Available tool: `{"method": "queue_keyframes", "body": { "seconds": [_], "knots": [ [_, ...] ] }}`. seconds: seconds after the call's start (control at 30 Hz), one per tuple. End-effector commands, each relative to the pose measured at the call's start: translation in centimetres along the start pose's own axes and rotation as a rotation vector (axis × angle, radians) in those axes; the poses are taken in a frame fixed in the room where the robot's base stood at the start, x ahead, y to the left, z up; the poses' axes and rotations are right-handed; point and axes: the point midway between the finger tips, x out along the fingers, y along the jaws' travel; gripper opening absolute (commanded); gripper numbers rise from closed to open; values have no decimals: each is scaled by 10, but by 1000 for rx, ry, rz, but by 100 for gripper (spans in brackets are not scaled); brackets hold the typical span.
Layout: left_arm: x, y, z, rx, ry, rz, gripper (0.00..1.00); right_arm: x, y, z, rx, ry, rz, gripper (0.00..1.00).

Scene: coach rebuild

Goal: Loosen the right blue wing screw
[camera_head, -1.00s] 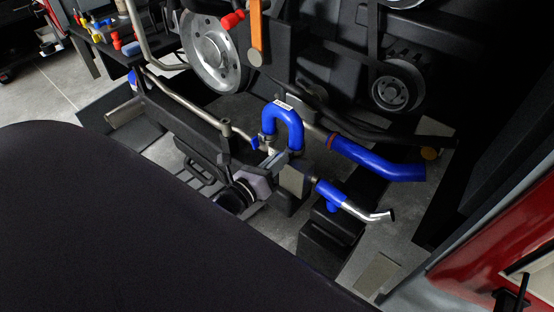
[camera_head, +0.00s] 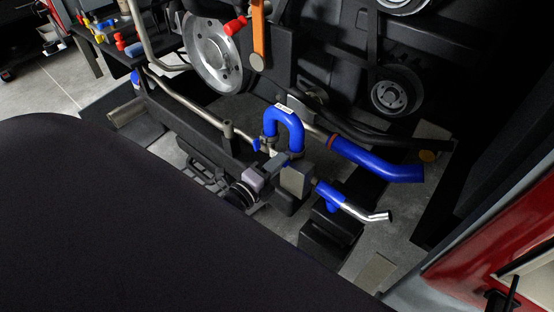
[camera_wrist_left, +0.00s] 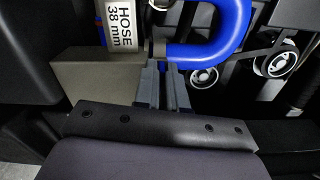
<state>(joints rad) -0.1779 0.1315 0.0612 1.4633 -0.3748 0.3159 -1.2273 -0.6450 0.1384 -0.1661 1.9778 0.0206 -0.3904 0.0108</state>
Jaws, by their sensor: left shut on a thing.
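The blue U-shaped hose (camera_head: 283,112) stands in the middle of the head view. A small blue wing screw (camera_head: 256,144) shows beside its left leg. My left gripper (camera_head: 284,158) is at the foot of the right leg, its narrow grey jaws shut. The right blue wing screw is hidden between or behind these jaws; I cannot make out its shape.
A blue hose (camera_head: 380,163) and a blue pipe with a shiny metal end (camera_head: 368,213) lie to the right. Pulleys (camera_head: 393,95) and an orange bar (camera_head: 258,35) are behind. A dark surface fills the lower left.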

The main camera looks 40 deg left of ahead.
Motion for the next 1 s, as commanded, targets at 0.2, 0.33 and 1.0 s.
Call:
{"method": "queue_keyframes", "body": {
  "seconds": [0.2,0.33,1.0],
  "knots": [
    [-1,1,-1,-206,2,4,0,-4,1,-6,-4,3,2,43],
    [-1,2,-1,-330,2,5,0,-6,1,-8,-8,5,3,43],
    [-1,5,-3,-965,1,5,0,-14,4,-11,-19,0,10,43]
  ]
}}
